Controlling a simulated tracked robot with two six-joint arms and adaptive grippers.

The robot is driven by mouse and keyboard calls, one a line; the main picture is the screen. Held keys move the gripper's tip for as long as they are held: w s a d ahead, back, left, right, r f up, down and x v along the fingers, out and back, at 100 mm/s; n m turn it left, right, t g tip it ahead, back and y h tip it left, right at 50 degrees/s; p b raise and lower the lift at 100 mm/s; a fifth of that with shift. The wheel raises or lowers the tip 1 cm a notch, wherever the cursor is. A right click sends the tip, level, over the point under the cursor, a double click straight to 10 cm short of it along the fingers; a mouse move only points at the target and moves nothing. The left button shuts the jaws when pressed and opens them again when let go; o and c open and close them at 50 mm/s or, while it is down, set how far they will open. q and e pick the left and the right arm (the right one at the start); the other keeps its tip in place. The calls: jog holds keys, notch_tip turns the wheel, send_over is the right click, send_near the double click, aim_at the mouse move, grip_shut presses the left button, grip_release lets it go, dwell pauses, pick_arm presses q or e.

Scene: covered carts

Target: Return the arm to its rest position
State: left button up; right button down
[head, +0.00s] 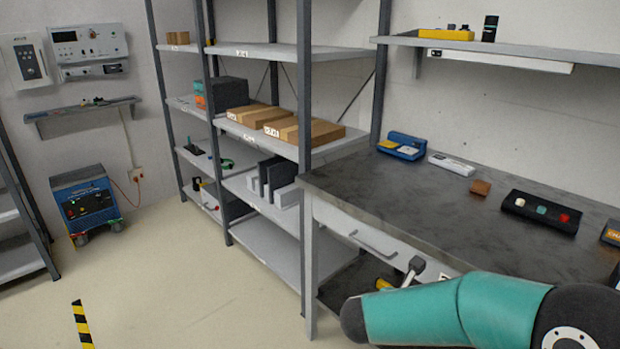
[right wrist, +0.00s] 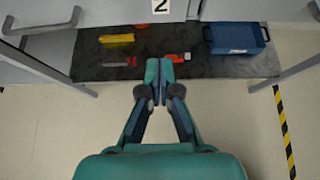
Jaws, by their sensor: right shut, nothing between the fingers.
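My right arm (head: 455,310) comes in at the lower right of the head view, in front of the workbench. In the right wrist view my right gripper (right wrist: 158,82) is shut and empty. Its fingertips overlap the front edge of a dark lower shelf (right wrist: 95,67) in the picture. Whether they touch it I cannot tell. My left arm and left gripper are not in view.
The workbench (head: 400,190) fills the right side, with a closed drawer (head: 375,240). The lower shelf holds a yellow item (right wrist: 117,40), red tools (right wrist: 178,58) and a blue box (right wrist: 236,38). Shelving (head: 270,235) stands behind. A blue machine (head: 85,205) sits far left. The floor at left is clear.

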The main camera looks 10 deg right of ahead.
jog(key=s+a+f+m+g+y+p, duration=0.25)
jog(key=s+f, duration=0.35)
jog(key=f, duration=0.3)
jog(key=s+a+f+m+g+y+p, duration=0.1)
jog(key=s+a+f+m+y+p, duration=0.3)
jog(key=s+a+m, duration=0.3)
jog(key=s+a+f+m+g+y+p, duration=0.2)
jog(key=s+a+f+m+y+p, duration=0.3)
jog(key=s+m, duration=0.5)
jog(key=a+f+m+y, duration=0.1)
jog(key=a+m+y, duration=0.1)
jog(key=m, duration=0.5)
jog(key=shift+s+a, duration=0.25)
jog(key=shift+a, duration=0.15)
jog(key=shift+f, duration=0.1)
